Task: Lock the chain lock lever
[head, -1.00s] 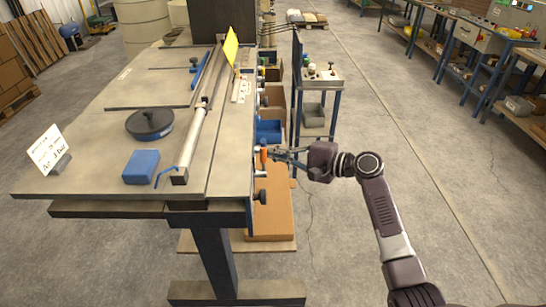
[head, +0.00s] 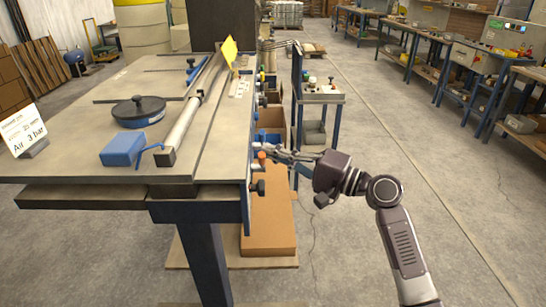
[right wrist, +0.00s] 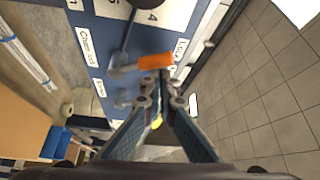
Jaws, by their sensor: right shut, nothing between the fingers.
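The chain lock lever has an orange handle (head: 262,155) at the right side of the workbench. In the right wrist view the orange handle (right wrist: 155,61) lies roughly crosswise against the blue panel, close to a "Chain lock" label (right wrist: 88,46). My right gripper (right wrist: 160,88) is shut and empty, its fingertips just short of the handle; whether they touch it I cannot tell. In the head view my right gripper (head: 273,151) reaches in from the right beside the handle. My left gripper is not in view.
The bench top (head: 205,150) carries a blue box (head: 123,149), a dark round disc (head: 139,111) and a long metal bar (head: 187,122). A cardboard box (head: 268,215) is below the lever. A small stand (head: 320,97) is behind my gripper. The floor to the right is clear.

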